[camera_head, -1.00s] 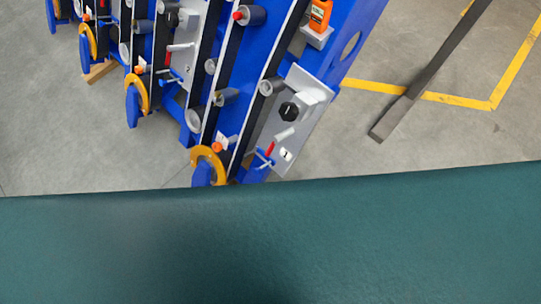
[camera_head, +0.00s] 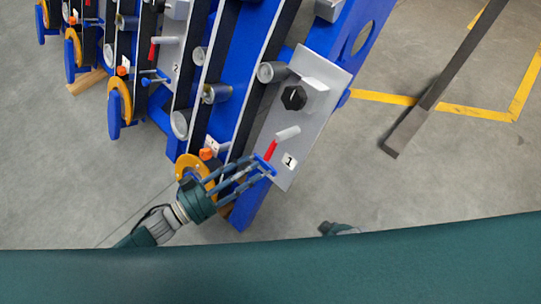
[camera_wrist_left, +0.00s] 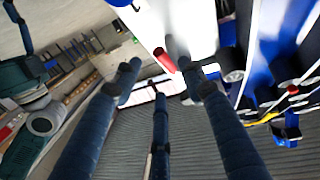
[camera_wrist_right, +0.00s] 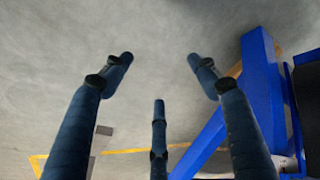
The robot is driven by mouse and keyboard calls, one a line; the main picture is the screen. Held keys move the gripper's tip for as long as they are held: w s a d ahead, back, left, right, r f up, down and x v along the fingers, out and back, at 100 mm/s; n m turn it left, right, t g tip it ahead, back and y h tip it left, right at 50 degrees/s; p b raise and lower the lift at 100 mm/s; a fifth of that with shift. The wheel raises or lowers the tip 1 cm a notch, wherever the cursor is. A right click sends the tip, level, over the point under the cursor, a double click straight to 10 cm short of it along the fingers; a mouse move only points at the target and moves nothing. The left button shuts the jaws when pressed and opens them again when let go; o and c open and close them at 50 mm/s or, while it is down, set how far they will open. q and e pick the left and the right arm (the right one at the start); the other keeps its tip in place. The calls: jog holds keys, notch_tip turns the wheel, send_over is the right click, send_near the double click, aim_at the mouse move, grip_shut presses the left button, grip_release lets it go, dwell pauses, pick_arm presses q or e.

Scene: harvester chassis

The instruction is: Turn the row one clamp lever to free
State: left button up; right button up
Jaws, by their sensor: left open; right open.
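The row one clamp lever has a red grip (camera_head: 271,150) and a pale grey cylinder on the grey plate with the "1" label (camera_head: 290,161). A small blue T-shaped part (camera_head: 264,164) sits just below it. My left gripper (camera_head: 258,170) is open, its three fingers pointing at the lever's lower end. In the left wrist view the red grip (camera_wrist_left: 164,60) shows beyond the spread fingertips (camera_wrist_left: 160,82), apparently between them; contact cannot be told. My right gripper (camera_wrist_right: 160,80) is open and empty above the floor, with a blue frame beam (camera_wrist_right: 262,85) to its right.
A black knob (camera_head: 294,97) is higher on the same plate. An orange wheel (camera_head: 193,170) and orange-tipped part (camera_head: 207,154) lie close to my left gripper. Row two's red lever (camera_head: 153,50) is further left.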

aim_at(268, 157)
pick_arm(q)
jog(key=x, duration=0.8)
jog(key=shift+b, duration=0.3)
pick_arm(e)
jog(key=shift+w+r, duration=0.2)
jog(key=shift+r, duration=0.35)
jog(key=shift+w+r, duration=0.2)
jog(key=shift+r, duration=0.3)
pick_arm(q)
jog(key=shift+c, duration=0.2)
